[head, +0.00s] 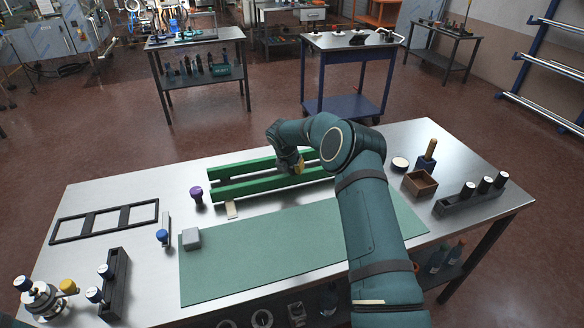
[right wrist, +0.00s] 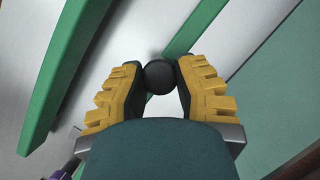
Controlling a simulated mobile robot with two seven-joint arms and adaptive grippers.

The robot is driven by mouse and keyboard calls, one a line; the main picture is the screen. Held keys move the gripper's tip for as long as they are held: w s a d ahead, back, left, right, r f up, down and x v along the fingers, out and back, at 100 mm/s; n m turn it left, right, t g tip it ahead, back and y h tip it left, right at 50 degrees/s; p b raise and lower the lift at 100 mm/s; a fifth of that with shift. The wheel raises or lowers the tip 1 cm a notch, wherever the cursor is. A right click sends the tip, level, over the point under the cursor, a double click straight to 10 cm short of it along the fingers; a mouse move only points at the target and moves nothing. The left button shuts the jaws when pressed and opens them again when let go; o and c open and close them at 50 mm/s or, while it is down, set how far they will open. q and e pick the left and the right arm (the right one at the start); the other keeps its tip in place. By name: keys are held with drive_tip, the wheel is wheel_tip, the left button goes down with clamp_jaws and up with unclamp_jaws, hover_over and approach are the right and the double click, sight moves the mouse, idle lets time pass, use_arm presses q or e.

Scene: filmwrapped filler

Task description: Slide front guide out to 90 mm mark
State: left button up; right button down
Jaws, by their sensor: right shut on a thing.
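The front guide (head: 250,189) is the green bar nearer the mat; the rear green bar (head: 245,168) lies roughly parallel behind it. In the right wrist view the rear bar (right wrist: 66,75) runs down the left and the front guide (right wrist: 198,27) comes in from the top. My right gripper (head: 296,168) is over the bars. In the right wrist view its yellow-padded fingers (right wrist: 159,82) are closed on a round black knob (right wrist: 159,77) by the front guide. A small tan strip (head: 231,210) lies at the guide's near side; no marks are readable. My left gripper is out of view.
A green mat (head: 240,262) covers the front of the table. A grey block (head: 191,239), a purple knob (head: 197,194) and a black frame (head: 105,221) are at left. A brown box (head: 419,183) and a knobbed rack (head: 470,200) are at right.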

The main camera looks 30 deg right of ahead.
drive_tip(key=c, duration=0.6)
unclamp_jaws()
drive_tip(key=shift+s+d+f, duration=0.1)
drive_tip(key=shift+s+f, duration=0.15)
drive_tip(key=shift+f, duration=0.05)
drive_tip(key=shift+r, duration=0.1)
drive_tip(key=shift+r, duration=0.45)
drive_tip(key=v, duration=1.1)
